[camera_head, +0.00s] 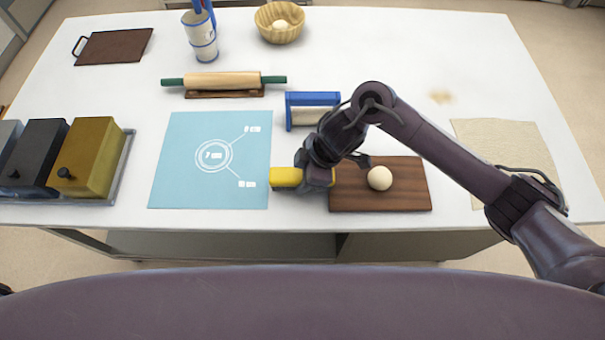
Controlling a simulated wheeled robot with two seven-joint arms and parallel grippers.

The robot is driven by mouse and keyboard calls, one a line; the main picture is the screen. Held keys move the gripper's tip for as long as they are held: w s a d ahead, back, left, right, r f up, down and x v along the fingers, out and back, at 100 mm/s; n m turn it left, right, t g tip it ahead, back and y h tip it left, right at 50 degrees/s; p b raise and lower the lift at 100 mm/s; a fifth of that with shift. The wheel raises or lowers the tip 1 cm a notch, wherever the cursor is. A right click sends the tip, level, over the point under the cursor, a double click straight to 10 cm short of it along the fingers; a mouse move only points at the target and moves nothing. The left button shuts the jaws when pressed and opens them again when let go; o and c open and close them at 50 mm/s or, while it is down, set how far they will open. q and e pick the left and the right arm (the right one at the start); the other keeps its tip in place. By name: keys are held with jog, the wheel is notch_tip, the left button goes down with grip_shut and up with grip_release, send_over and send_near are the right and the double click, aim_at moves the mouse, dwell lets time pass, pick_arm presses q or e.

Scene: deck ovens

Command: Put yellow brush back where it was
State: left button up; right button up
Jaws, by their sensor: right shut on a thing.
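The yellow brush (286,177) shows as a yellow block at the right edge of the light blue mat (185,185). My right gripper (303,177) is shut on it, between the mat and the dark wooden board (408,197). I cannot tell whether the brush touches the table. My left gripper is not in view.
A pale dough ball (380,178) sits on the wooden board, close to my right gripper. A blue-framed tool (313,98) stands behind. A rolling pin (222,80), a cup (203,50) and a bowl (280,32) stand farther back. Boxes (92,150) fill a left tray; beige cloth (510,155) lies right.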

jog(key=shift+f, duration=0.3)
jog(key=o, duration=0.9)
jog(key=shift+o, duration=0.2)
jog(key=shift+r, duration=0.25)
jog(key=shift+d+r, duration=0.1)
jog(key=shift+r, duration=0.25)
jog(key=p+v, duration=0.1)
jog(key=v, duration=1)
jog(key=shift+r, duration=0.2)
